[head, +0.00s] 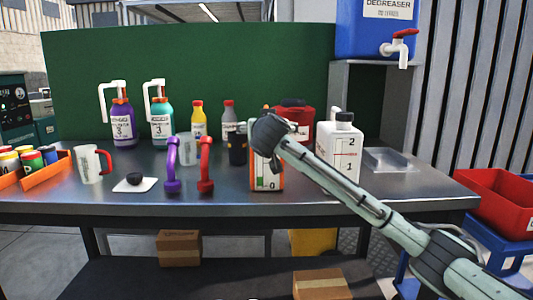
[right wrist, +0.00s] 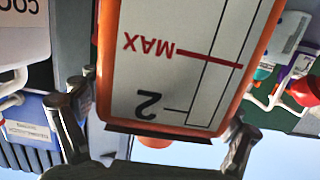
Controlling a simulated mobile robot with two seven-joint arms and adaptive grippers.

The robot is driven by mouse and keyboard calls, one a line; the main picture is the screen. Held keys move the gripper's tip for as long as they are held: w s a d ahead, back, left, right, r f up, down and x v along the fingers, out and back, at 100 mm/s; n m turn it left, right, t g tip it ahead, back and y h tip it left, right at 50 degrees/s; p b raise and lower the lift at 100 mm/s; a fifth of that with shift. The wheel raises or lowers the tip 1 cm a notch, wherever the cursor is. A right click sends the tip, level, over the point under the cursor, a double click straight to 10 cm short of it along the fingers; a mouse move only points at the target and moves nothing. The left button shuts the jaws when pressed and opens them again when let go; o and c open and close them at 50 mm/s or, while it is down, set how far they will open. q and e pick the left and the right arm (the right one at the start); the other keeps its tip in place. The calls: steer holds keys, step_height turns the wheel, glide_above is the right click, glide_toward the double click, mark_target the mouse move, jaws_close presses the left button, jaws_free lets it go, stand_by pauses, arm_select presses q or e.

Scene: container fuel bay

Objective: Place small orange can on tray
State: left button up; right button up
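The orange can (head: 267,182) has a white level label and stands upright on the metal table. My right gripper (head: 268,135) is at its top and hides that part in the head view. In the right wrist view the can (right wrist: 190,60) appears upside down and fills the middle, with one finger of the right gripper (right wrist: 155,130) on each side. I cannot tell whether the fingers press on it. A shallow metal tray (head: 390,160) lies on the table at right, empty as far as I see. My left gripper is not in view.
A white jug (head: 340,150) stands between can and tray. A red can (head: 297,122) is behind my arm. Red (head: 205,165) and purple (head: 172,165) dumbbell-shaped things stand left of the can. Several bottles line the back.

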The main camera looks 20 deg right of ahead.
steer(key=c, duration=1.4)
steer(key=shift+r, duration=0.15)
steer(key=shift+c, duration=0.9)
